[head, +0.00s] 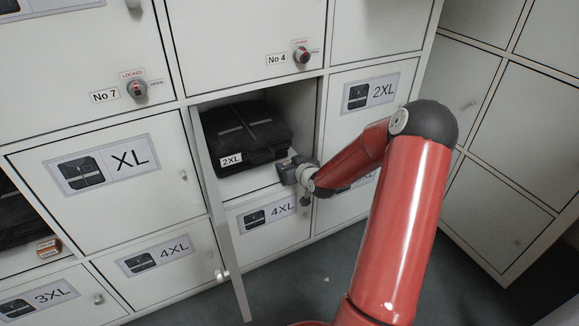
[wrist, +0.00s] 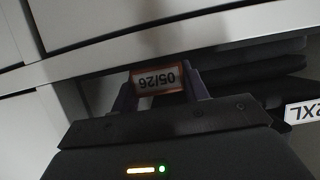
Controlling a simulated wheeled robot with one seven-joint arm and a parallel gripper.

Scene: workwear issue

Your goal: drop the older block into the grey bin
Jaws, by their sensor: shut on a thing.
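My gripper (head: 290,172) is at the front of an open locker compartment, below a folded dark garment tagged 2XL. In the wrist view its two fingers are shut on a block (wrist: 158,79) with an orange-edged white label, which reads 05/26 upside down. In the head view the held block is too small to make out at the gripper. Another small orange block (head: 48,247) with a label too small to read sits at the front of an open compartment at the far left. No grey bin shows in either view.
The dark 2XL garment (head: 245,135) fills much of the open compartment (head: 255,183). An open locker door (head: 228,240) stands edge-on left of it. Dark floor (head: 320,280) lies clear below.

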